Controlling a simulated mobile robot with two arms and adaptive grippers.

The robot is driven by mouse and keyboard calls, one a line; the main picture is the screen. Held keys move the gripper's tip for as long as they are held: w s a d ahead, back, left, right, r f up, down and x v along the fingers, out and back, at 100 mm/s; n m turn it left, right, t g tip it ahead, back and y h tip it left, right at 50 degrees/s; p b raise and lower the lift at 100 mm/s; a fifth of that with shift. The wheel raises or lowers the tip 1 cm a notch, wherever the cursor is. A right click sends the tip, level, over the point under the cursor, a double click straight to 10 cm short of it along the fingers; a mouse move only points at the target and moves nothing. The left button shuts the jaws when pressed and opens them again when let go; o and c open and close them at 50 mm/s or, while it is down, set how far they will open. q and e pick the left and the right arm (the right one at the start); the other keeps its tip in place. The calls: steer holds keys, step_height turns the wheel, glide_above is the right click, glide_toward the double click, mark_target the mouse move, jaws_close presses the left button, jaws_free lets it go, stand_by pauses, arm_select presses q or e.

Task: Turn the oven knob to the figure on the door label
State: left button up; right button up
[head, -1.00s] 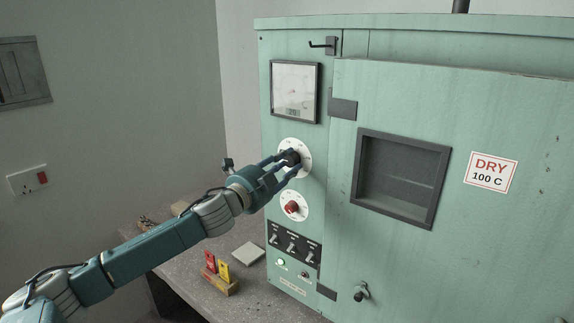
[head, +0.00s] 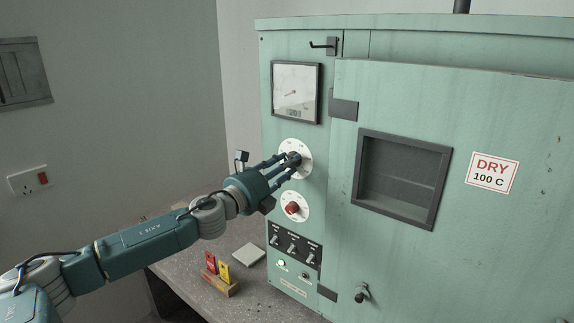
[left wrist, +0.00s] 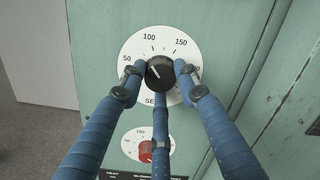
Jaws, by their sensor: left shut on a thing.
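The black oven knob (left wrist: 160,72) sits on a white dial plate (left wrist: 125,52) on the oven's left panel. My left gripper (head: 288,162) is shut on this knob, with its three blue fingers around it. In the left wrist view, the dial shows 50, 100 and 150; fingers hide some of its lower part. The knob's pale pointer line leans up and left, roughly between 50 and 100; the exact reading is hard to tell. The door label (head: 492,173) reads DRY 100 C. My right gripper is out of view.
A smaller dial with a red knob (head: 292,208) is just below, over a row of black switches (head: 292,246). A gauge (head: 296,92) is above. A wooden block with red and yellow tags (head: 219,280) and a grey slab (head: 249,255) lie on the bench.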

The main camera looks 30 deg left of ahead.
arm_select(q)
steer(key=shift+a+r+m, duration=0.1)
steer(key=shift+r+m, duration=0.05)
steer(key=shift+m, duration=0.6)
steer(key=shift+a+r+m, duration=0.1)
steer(key=shift+m, duration=0.65)
steer(key=shift+r, duration=0.1)
steer(key=o, duration=1.2)
steer(key=shift+c, duration=0.2)
steer(key=shift+f, duration=0.25)
steer(key=s+a, duration=0.1)
steer(key=s, duration=1.1)
steer(key=shift+f+m, duration=0.3)
steer(key=shift+f, duration=0.15)
